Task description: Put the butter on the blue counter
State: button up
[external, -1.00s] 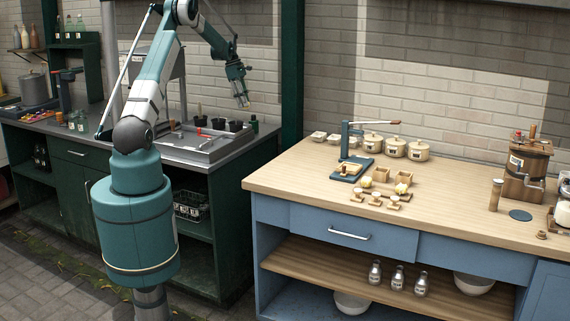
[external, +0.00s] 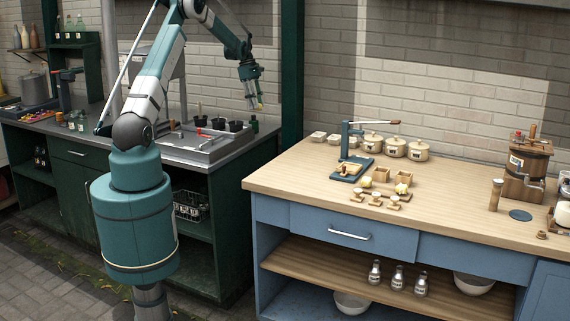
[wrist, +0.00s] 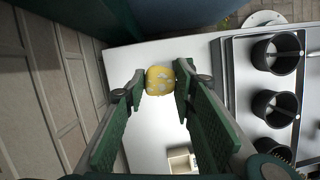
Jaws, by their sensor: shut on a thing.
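My gripper (external: 256,106) is shut on a yellow, pale-flecked lump, the butter (wrist: 161,80). The wrist view shows the butter between the fingertips of my gripper (wrist: 160,88). In the external view the gripper hangs in the air over the right end of the green counter, pointing down. The butter is too small there to make out clearly. The blue counter (external: 296,186), with a light wood top and blue fronts, stands to the right of the gripper, apart from it.
The green counter (external: 50,124) carries a metal tray with black pots (wrist: 272,106). On the blue counter stand a lever press (external: 346,140), lidded pots (external: 395,148), small wooden boxes (external: 381,175) and a wooden churn (external: 529,167). Its left front and middle right top are clear.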

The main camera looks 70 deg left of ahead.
jog(key=w+d+m+g+b, duration=0.1)
jog(key=w+d+m, duration=0.4)
jog(key=d, duration=1)
jog(key=w+d+f+m+g+b, duration=0.1)
jog(key=w+d+m, duration=0.45)
jog(key=d, duration=0.85)
jog(key=w+d+m+g, duration=0.1)
jog(key=w+d+m, duration=0.2)
jog(key=w+d, duration=0.8)
jog(key=s+d+f+m+y+b, duration=0.1)
jog(key=s+d+m, duration=0.1)
jog(key=d, duration=1.2)
jog(key=s+d+m+g+y+b, duration=0.1)
jog(key=d+m, duration=0.4)
jog(key=d, duration=1)
jog(key=s+d+f+m+g+b, duration=0.1)
jog(key=s+d+m, duration=0.3)
jog(key=d, duration=1.1)
jog(key=shift+s+f+y+b, duration=0.4)
jog(key=shift+s+b, duration=0.25)
jog(key=shift+b, duration=0.15)
jog(key=shift+r+m, duration=0.1)
jog(key=shift+m, duration=0.15)
jog(key=shift+a, duration=0.1)
